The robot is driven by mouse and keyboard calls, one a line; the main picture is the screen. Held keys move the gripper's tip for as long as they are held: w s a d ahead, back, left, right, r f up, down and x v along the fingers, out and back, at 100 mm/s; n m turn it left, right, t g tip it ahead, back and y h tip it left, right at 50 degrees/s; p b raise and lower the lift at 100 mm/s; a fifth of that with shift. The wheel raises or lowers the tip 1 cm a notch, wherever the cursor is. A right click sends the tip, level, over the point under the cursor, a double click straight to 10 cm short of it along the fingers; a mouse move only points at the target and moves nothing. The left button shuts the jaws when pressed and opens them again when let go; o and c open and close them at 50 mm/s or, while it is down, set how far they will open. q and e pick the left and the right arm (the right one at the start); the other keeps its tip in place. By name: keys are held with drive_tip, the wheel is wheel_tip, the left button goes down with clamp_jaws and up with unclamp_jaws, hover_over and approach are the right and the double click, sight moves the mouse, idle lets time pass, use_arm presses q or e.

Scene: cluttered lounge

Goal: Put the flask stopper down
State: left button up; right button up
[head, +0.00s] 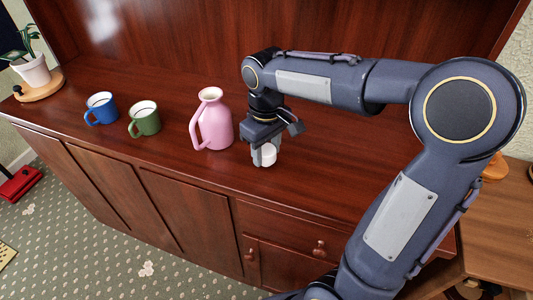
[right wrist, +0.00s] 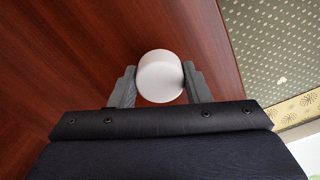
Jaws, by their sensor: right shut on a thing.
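The flask stopper (head: 268,155) is a small white cylinder between the fingers of my right gripper (head: 264,158). In the right wrist view the stopper (right wrist: 160,76) sits between the two grey fingertips, and my right gripper (right wrist: 158,85) is shut on it. The stopper is at or just above the wooden cabinet top (head: 330,190), near its front edge; I cannot tell whether it touches. The pink flask (head: 212,122) stands upright and open-topped just left of my right gripper. My left gripper is not in view.
A green mug (head: 145,119) and a blue mug (head: 101,108) stand left of the flask. A potted plant (head: 35,72) on a round wooden board (head: 40,88) is at the far left. The cabinet top between the mugs and its back panel is clear.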

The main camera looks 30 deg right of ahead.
drive_tip(key=shift+f, duration=0.6)
drive_tip(key=shift+f+b, duration=0.3)
drive_tip(key=shift+f, duration=0.15)
drive_tip(key=o, duration=1.1)
drive_tip(key=shift+r, duration=0.15)
